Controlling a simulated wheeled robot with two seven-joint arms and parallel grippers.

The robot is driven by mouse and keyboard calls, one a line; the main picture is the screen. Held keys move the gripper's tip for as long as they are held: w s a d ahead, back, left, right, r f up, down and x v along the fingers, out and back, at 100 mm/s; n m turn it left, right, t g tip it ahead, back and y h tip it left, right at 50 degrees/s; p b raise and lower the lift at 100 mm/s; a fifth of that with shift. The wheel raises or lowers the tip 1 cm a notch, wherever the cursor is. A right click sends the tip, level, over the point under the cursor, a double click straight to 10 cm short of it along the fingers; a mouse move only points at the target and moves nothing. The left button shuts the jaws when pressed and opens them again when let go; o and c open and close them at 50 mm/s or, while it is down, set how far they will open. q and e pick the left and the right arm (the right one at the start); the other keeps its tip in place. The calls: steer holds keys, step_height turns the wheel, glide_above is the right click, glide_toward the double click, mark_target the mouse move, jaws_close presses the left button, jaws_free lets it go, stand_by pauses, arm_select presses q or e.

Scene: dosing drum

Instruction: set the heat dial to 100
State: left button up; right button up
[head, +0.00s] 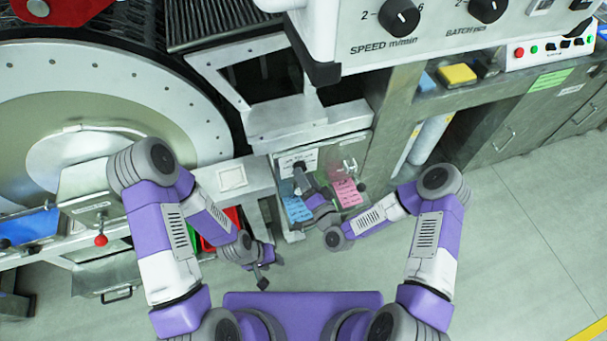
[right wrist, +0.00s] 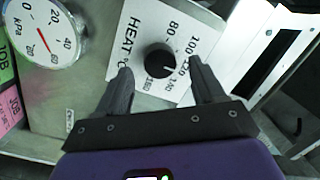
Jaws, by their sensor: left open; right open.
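The heat dial is a round black knob (right wrist: 160,60) on a white plate marked HEAT °C, with a scale around it, in the right wrist view. A small pale mark on the knob's edge seems to face the 120 to 140 side; the exact reading is hard to tell. In the head view its white plate (head: 287,164) is on the front of a grey cabinet. My right gripper (right wrist: 161,75) is open, its fingers on either side of the knob; I cannot tell whether they touch it. My left gripper (head: 266,272) is open and empty, low and left of the panel.
A kPa gauge (right wrist: 42,32) and green and pink labels are beside the dial. A blue label (head: 297,208) and a pink label (head: 346,192) are on the cabinet. A control box (head: 440,35) with speed and batch knobs overhangs it. A big drum (head: 70,110) stands left. The floor at right is clear.

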steer(key=shift+x, duration=1.05)
steer(key=shift+c, duration=0.3)
steer(key=c, duration=1)
steer(key=shift+n, duration=0.3)
steer(key=shift+n+g+h, duration=0.4)
steer(key=shift+n+h, duration=0.1)
steer(key=shift+n, duration=3.3)
